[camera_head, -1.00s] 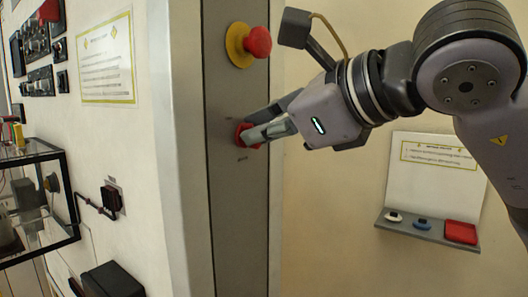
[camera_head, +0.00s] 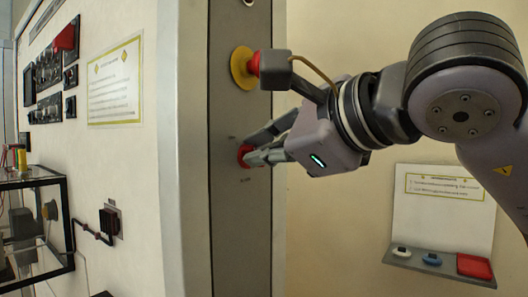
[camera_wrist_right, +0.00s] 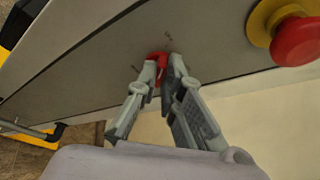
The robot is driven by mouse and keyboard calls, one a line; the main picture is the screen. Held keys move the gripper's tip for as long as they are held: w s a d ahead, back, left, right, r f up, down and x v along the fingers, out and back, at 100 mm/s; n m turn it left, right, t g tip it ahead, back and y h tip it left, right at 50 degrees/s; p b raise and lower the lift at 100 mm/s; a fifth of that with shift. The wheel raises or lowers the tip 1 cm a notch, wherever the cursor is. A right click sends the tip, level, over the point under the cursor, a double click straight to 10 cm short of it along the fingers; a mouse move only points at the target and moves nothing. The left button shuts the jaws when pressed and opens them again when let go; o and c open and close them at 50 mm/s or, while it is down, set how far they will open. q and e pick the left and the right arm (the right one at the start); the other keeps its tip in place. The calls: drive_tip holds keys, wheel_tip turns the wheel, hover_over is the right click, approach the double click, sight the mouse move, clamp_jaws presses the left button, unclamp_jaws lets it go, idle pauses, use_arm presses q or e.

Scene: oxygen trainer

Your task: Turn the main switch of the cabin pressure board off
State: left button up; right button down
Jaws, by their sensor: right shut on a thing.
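The main switch, a red rotary knob (camera_head: 244,155), sits on the grey vertical panel (camera_head: 238,225). My right gripper (camera_head: 254,152) reaches it from the right, and its fingertips are at the knob. In the right wrist view the red knob (camera_wrist_right: 158,62) lies between the two fingertips of my right gripper (camera_wrist_right: 163,68), which is shut on it. The fingers hide part of the knob, and I cannot read its setting. My left gripper is not in view.
A red mushroom button on a yellow base (camera_head: 241,68) is just above, close to my right wrist. It also shows in the right wrist view (camera_wrist_right: 293,40). A shelf (camera_head: 440,266) with small items is at lower right. A glass case (camera_head: 68,215) stands at left.

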drive_tip(key=c, duration=1.7)
unclamp_jaws()
drive_tip(key=shift+s, duration=0.1)
drive_tip(key=v, duration=1.2)
